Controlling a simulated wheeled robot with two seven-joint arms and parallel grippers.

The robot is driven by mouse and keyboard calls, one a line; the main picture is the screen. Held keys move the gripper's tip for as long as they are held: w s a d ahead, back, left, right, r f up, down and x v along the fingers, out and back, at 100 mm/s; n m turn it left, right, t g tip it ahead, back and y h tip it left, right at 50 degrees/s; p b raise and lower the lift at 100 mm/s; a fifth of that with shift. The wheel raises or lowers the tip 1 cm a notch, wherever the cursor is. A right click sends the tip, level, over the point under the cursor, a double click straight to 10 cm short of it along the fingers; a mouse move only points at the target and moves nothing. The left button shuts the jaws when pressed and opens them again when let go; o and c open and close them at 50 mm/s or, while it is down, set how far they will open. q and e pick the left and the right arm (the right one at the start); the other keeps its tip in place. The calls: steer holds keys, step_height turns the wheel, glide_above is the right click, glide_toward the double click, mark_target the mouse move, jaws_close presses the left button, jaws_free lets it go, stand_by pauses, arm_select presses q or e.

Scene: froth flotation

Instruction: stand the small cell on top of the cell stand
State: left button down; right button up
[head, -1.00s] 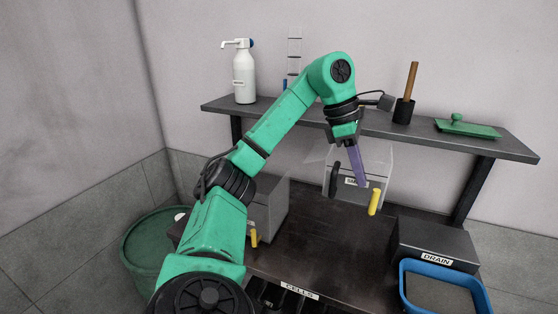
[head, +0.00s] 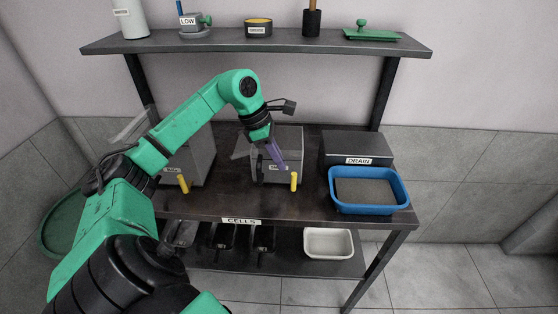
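The small cell (head: 290,145) is a clear, grey-tinted box with a front label and a yellow spout (head: 295,182). It looks upright, at the middle of the dark table. My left gripper (head: 277,155) has purple fingers down at the cell's front wall and appears shut on it; one finger shows clearly. Whether the cell's base touches the table I cannot tell. No label names the cell stand. A flat-topped dark block (head: 350,143) marked DRAIN stands right of the cell, with a bare top; I cannot tell if it is the stand. My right gripper is out of view.
A similar grey cell (head: 198,165) with a yellow spout stands to the left. A blue tray (head: 335,202) sits at the table's right front. The upper shelf (head: 300,42) carries bottles and tools. A white tub (head: 328,242) and black trays lie below. Dark tabletop lies bare between the cells.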

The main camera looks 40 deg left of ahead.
arm_select(q)
steer(key=c, duration=1)
jaws_free()
steer(key=shift+c, duration=0.2)
steer(key=shift+s, duration=0.1)
steer(key=shift+r, duration=0.1)
steer(key=p+v, duration=0.1)
steer(key=v, duration=1.1)
steer(key=shift+d, duration=0.1)
